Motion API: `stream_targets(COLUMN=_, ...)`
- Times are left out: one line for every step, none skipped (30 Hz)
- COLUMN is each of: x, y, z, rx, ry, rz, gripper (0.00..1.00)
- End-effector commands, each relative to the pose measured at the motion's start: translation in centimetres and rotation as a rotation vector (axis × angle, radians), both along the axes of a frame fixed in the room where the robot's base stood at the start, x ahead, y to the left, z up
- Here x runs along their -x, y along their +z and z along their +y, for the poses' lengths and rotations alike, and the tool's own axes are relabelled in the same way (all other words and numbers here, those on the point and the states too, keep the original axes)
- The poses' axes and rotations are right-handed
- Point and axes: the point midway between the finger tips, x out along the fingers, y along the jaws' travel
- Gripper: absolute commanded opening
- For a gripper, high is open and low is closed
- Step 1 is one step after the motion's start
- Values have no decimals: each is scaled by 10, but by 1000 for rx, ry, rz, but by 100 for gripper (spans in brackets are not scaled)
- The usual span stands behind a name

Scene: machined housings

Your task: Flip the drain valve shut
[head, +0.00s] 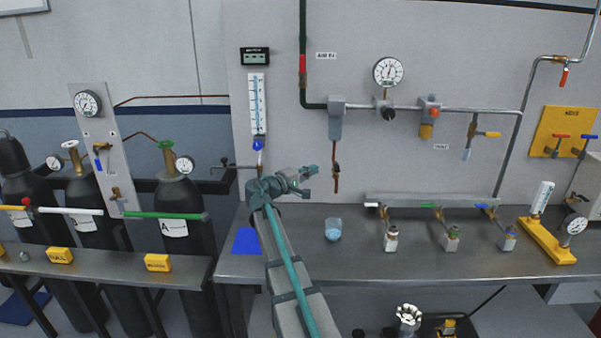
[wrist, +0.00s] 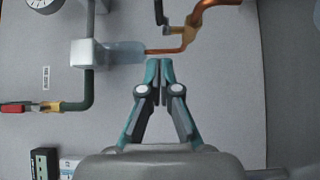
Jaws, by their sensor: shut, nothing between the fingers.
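The drain valve (head: 336,167) sits on the copper drain line (head: 336,184) below the filter bowl (head: 335,127) on the back panel. In the wrist view the picture is turned, and the brass valve body (wrist: 180,33) shows with a black lever (wrist: 160,13) near the top edge. The filter bowl (wrist: 122,51) lies left of it there. My gripper (head: 312,180) is left of the valve in the head view. In the wrist view its fingertips (wrist: 160,64) are together and empty, just below the copper line in the picture. Contact cannot be told.
A regulator with a black knob (head: 388,114) and a gauge (head: 389,71) are right of the bowl. A thermometer (head: 257,103) is to the left. A small cup (head: 333,229) stands on the bench below the drain line. Small valves (head: 390,240) stand farther right.

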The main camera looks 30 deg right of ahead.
Motion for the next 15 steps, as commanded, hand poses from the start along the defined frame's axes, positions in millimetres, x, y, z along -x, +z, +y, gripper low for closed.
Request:
stream_targets(x=-3, y=3, z=-11, rx=-1, ry=-3, rz=1, gripper=0)
stream_targets(x=-3, y=2, z=-16, rx=-1, ry=-3, rz=1, gripper=0)
stream_targets(x=2, y=2, z=-21, rx=-1, ry=-3, rz=1, gripper=0)
stream_targets(x=6, y=3, z=-24, rx=-1, ry=-2, rz=0, gripper=0)
stream_targets(x=9, y=2, z=-27, rx=-1, ry=-2, rz=0, gripper=0)
stream_targets(x=12, y=2, z=-31, rx=-1, ry=-2, rz=0, gripper=0)
stream_targets(x=13, y=2, z=-34, rx=-1, ry=-2, rz=0, gripper=0)
stream_targets(x=15, y=2, z=-36, rx=0, ry=-1, rz=0, gripper=0)
stream_targets(x=17, y=2, z=-39, rx=0, ry=-1, rz=0, gripper=0)
stream_targets(x=18, y=2, z=-41, rx=0, ry=-1, rz=0, gripper=0)
stream_targets(x=19, y=1, z=-42, rx=0, ry=-1, rz=0, gripper=0)
stream_targets(x=20, y=1, z=-44, rx=0, ry=-1, rz=0, gripper=0)
stream_targets(x=20, y=1, z=-45, rx=0, ry=-1, rz=0, gripper=0)
stream_targets(x=21, y=0, z=-45, rx=0, ry=0, rz=0, gripper=0)
stream_targets(x=21, y=0, z=-46, rx=0, ry=0, rz=0, gripper=0)
